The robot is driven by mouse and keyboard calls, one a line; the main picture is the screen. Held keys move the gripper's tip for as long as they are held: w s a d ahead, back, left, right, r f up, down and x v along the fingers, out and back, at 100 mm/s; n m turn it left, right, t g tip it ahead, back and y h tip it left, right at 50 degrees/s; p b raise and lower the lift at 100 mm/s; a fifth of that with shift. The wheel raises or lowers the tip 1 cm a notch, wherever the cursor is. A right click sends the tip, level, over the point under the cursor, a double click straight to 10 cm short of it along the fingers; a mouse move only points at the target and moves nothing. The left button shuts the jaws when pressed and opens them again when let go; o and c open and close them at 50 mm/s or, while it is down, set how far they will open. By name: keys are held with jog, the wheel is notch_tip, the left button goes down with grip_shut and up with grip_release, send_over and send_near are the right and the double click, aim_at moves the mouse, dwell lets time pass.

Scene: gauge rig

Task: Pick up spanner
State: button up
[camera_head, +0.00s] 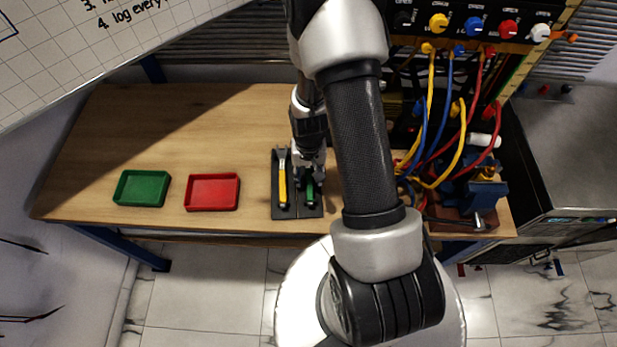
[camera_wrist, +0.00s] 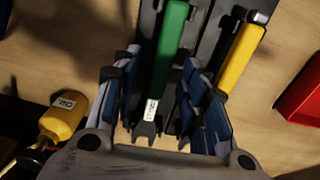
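Two long tools lie side by side on a dark tray (camera_head: 298,211) on the bench. One has a yellow handle (camera_head: 283,190) and a grey metal head at its far end; its handle also shows in the wrist view (camera_wrist: 241,58). The other has a green handle (camera_wrist: 169,45) with a small white label; I see part of it in the head view (camera_head: 310,190). My gripper (camera_wrist: 160,105) is open, pointing down at the green-handled tool, with a finger on each side. Its fingers partly hide that tool's far end.
A red tray (camera_head: 212,206) and a green tray (camera_head: 142,202) stand empty to the left. To the right are hanging cables (camera_head: 450,130) and a blue vise (camera_head: 482,192). A yellow bottle (camera_wrist: 63,117) shows in the wrist view. The back left bench is clear.

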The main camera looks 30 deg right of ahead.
jog(key=shift+c, duration=0.4)
grip_shut()
dwell(0.4)
